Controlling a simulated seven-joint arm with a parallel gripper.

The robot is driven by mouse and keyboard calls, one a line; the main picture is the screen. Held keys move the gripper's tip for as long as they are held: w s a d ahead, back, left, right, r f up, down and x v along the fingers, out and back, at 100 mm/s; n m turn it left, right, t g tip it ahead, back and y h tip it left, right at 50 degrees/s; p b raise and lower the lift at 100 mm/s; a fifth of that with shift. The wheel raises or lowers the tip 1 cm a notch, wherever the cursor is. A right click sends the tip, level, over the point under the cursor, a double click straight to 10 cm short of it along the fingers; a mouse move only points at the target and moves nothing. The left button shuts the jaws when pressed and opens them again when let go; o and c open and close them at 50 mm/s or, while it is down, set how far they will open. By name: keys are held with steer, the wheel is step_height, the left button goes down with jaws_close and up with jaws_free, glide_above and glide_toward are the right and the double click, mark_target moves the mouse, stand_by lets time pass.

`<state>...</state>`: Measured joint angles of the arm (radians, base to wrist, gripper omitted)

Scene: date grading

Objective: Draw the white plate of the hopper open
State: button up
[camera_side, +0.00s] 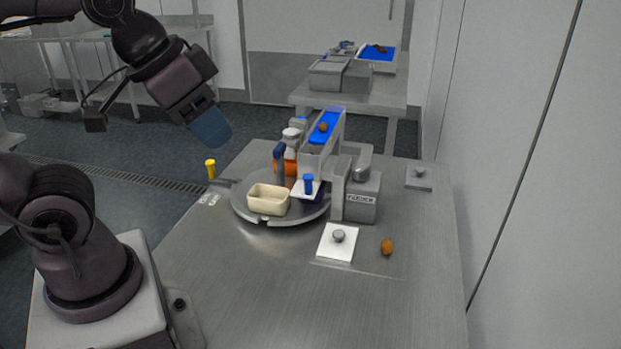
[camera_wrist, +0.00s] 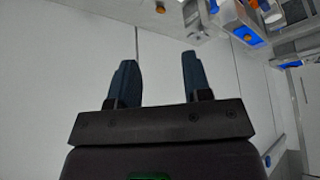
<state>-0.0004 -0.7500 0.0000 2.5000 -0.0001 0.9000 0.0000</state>
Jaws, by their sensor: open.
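The hopper (camera_side: 312,160) stands at the middle of the steel table in the side view, with a sloping blue chute (camera_side: 326,126) that has a brown date (camera_side: 323,127) on it. At its lower front is a white plate (camera_side: 301,194) with an upright blue knob (camera_side: 308,181). The plate appears to be in place across the hopper's mouth; I cannot see under it. My gripper (camera_side: 213,130) is up in the air to the left of the hopper, well apart from it. In the wrist view my gripper (camera_wrist: 158,72) shows two blue fingers spread apart with nothing between them.
A cream tub (camera_side: 268,207) sits on a round turntable (camera_side: 250,216) below the hopper. A yellow-handled post (camera_side: 210,169) stands at the left edge. A white square with a grey knob (camera_side: 337,244) and a loose date (camera_side: 387,246) lie in front. The table's near part is clear.

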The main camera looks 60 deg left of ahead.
steer(key=n+g, duration=0.6)
glide_toward(308, 176)
step_height(308, 176, down, 11)
steer(key=shift+s, duration=0.1)
steer(key=shift+c, duration=0.3)
jaws_close()
